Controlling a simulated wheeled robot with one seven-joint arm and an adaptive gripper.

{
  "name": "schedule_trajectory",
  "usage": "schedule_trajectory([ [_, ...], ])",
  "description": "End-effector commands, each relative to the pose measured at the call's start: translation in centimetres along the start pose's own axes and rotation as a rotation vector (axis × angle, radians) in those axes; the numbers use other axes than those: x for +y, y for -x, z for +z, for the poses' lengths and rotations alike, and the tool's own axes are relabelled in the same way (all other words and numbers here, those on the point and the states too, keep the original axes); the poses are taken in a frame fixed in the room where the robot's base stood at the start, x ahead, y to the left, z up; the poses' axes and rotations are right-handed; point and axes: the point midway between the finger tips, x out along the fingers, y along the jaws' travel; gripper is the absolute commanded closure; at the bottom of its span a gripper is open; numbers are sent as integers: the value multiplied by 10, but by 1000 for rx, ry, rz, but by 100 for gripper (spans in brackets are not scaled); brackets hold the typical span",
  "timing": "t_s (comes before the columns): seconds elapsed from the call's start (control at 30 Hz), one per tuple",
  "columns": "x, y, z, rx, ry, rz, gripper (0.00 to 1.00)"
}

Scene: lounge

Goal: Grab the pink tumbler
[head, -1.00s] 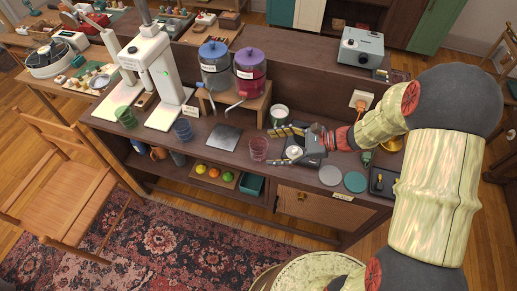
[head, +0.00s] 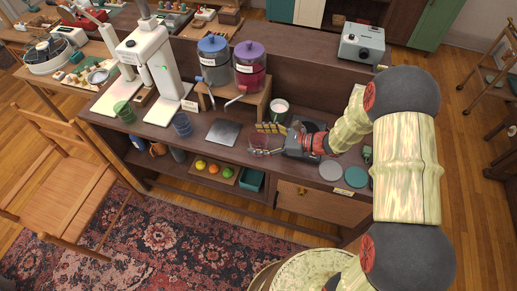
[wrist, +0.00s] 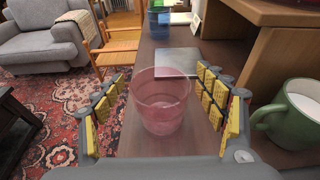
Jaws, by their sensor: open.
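The pink tumbler (wrist: 160,103) is see-through and stands upright on the dark wooden counter (wrist: 140,65). In the wrist view it sits between the two yellow-padded fingers of my gripper (wrist: 160,110), with gaps visible on both sides. In the head view my gripper (head: 266,140) reaches in from the right, low over the counter. Its fingers partly cover the tumbler (head: 262,146) there. My gripper is open and holds nothing.
A green mug (wrist: 297,115) with white inside stands close to the right finger. A grey plate (wrist: 177,62) and a blue tumbler (wrist: 159,22) lie beyond the pink one. Two drink dispensers (head: 249,65) stand on a wooden riser (head: 250,104) behind.

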Motion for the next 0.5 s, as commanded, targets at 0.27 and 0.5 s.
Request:
schedule_trajectory([
  [0.27,0,-1,0,0,0,-1,31],
  [0.5,0,0,0,0,0,-1,44],
])
